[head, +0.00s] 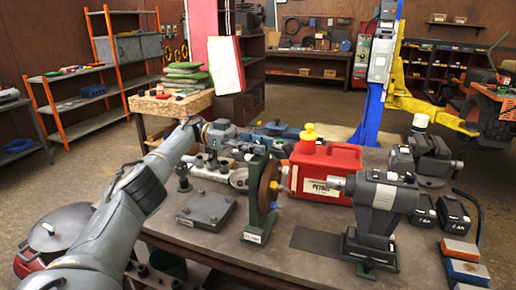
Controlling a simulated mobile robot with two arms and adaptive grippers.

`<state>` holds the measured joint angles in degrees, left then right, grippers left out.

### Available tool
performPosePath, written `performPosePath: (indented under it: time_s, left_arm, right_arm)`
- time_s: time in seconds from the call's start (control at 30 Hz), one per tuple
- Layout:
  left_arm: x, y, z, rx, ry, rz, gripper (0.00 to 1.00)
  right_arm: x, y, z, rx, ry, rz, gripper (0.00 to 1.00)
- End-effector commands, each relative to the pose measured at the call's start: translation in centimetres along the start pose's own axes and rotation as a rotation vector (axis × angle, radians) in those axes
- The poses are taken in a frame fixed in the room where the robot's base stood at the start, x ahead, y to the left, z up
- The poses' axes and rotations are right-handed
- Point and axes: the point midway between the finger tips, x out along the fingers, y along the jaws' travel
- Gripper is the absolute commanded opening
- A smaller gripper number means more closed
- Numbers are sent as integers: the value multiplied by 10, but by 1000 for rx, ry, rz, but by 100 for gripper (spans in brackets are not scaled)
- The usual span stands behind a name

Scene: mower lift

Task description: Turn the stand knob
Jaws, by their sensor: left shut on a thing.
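My left arm reaches in from the lower left across the bench. Its gripper (249,147) is at the upper end of a dark green upright stand (257,208) with a brown disc on its right side. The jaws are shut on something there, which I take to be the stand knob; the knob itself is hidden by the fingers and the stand. A small yellow and blue piece (273,187) shows beside the disc. The stand is upright on a foot with a white label. My right gripper is not in view.
A red petrol can (325,171) stands close right of the stand, and a grey machine (376,207) further right. A flat grey plate (206,209) lies left of the stand. Batteries (452,213) and coloured blocks (466,270) line the right edge of the bench (411,262).

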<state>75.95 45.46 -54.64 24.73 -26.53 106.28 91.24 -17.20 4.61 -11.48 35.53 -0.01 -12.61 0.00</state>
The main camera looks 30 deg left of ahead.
Motion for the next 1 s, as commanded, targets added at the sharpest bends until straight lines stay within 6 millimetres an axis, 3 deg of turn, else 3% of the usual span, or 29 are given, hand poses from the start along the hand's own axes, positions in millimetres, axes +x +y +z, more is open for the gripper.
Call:
performPosePath:
  time_s: [0.37, 0.4, 0.5, 0.83, 1.0]
  left_arm:
    - [2, 1, 3, -4, -5, 7, 5]
    - [2, 1, 3, -4, -5, 7, 45]
    - [1, 0, 3, -3, -4, 6, 60]
    - [0, 0, -2, 0, -2, 3, 60]
    - [1, 0, -24, 4, -1, 3, 60]
  right_arm:
    - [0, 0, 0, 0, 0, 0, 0]
    - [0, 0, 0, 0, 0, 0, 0]
    - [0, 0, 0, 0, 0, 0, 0]
    - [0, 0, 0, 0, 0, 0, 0]
    - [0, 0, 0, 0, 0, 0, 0]
